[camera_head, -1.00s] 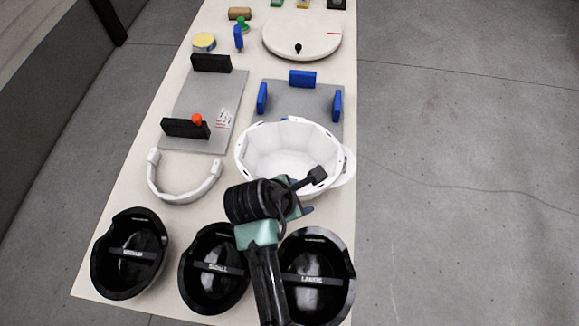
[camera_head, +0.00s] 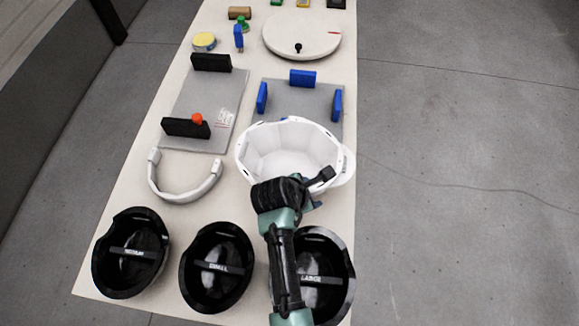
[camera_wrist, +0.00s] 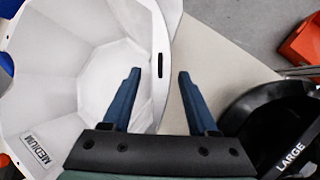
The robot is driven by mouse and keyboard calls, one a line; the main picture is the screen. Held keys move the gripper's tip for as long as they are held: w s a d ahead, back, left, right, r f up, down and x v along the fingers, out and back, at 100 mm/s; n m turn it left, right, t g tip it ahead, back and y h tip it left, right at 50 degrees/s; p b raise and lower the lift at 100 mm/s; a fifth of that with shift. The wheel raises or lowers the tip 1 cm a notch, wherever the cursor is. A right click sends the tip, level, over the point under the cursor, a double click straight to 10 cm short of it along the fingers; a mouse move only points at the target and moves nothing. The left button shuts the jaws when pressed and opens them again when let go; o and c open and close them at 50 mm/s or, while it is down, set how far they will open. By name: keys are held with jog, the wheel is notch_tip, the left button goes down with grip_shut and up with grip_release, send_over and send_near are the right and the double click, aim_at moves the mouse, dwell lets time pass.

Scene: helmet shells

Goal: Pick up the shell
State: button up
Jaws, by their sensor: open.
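The white shell (camera_head: 272,150) lies with its hollow side up near the table's right edge in the head view. In the wrist view the shell (camera_wrist: 75,60) fills the left side, with a "MEDIUM" label inside and a dark slot in its near wall. My gripper (camera_wrist: 158,75) is open and empty, its two dark blue fingers apart. In the wrist view the left finger overlaps the shell's wall and the right finger is over the bare table outside it. Contact cannot be told. In the head view my arm hides the fingertips and the shell's near rim.
Several black shells line the table's near end; one labelled LARGE (camera_wrist: 275,125) is close on the right in the wrist view. A white curved band (camera_head: 185,180), a grey plate with black blocks (camera_head: 222,90) and a plate with blue blocks (camera_head: 285,95) lie nearby.

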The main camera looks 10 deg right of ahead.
grip_shut()
dwell(1.3)
